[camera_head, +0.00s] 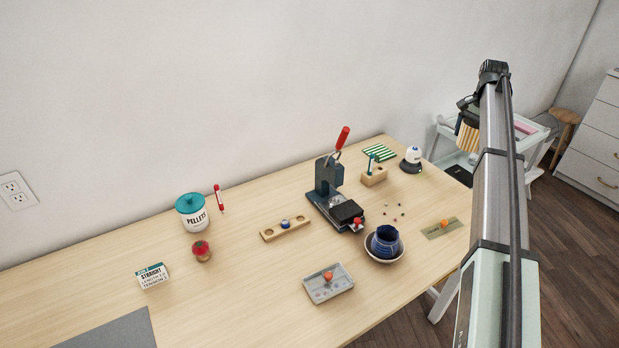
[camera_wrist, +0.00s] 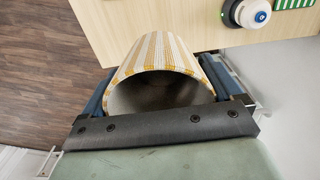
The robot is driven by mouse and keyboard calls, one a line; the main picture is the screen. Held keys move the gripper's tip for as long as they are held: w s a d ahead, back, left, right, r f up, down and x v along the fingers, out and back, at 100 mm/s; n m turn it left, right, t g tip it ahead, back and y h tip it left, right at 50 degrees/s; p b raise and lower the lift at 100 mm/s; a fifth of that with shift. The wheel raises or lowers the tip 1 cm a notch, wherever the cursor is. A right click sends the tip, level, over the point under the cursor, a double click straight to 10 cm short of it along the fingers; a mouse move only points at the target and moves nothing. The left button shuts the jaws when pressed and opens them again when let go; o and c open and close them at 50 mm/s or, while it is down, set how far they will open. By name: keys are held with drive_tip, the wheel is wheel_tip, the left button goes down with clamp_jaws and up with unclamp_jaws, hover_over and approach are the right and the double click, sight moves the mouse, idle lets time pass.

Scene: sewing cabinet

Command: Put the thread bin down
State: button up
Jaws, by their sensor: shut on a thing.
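The thread bin is a round tub with yellow, white and grey stripes. In the wrist view the bin (camera_wrist: 165,52) lies between my gripper's two fingers, its hollow open end facing the camera. My gripper (camera_wrist: 160,78) is shut on it. In the head view the striped bin (camera_head: 467,136) hangs at the far end of my arm, in front of the white cart (camera_head: 443,128) beyond the table's right end. My arm hides part of the cart, and the gripper (camera_head: 466,112) is small there. Whether the bin touches anything beneath it cannot be told.
The wooden table (camera_head: 250,290) holds a press (camera_head: 328,185), a blue pot (camera_head: 385,241), a grey tray (camera_head: 328,290), a pellets jar (camera_head: 193,215) and a white dome-shaped device (camera_head: 412,158) near its far right corner.

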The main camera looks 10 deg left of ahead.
drive_tip(key=s+a, duration=0.1)
drive_tip(key=a, duration=5.2)
drive_tip(key=shift+d+f, duration=0.15)
drive_tip(key=shift+f, duration=10.45)
drive_tip(key=o, duration=0.6)
drive_tip(key=shift+f, duration=0.15)
drive_tip(key=shift+o, duration=0.6)
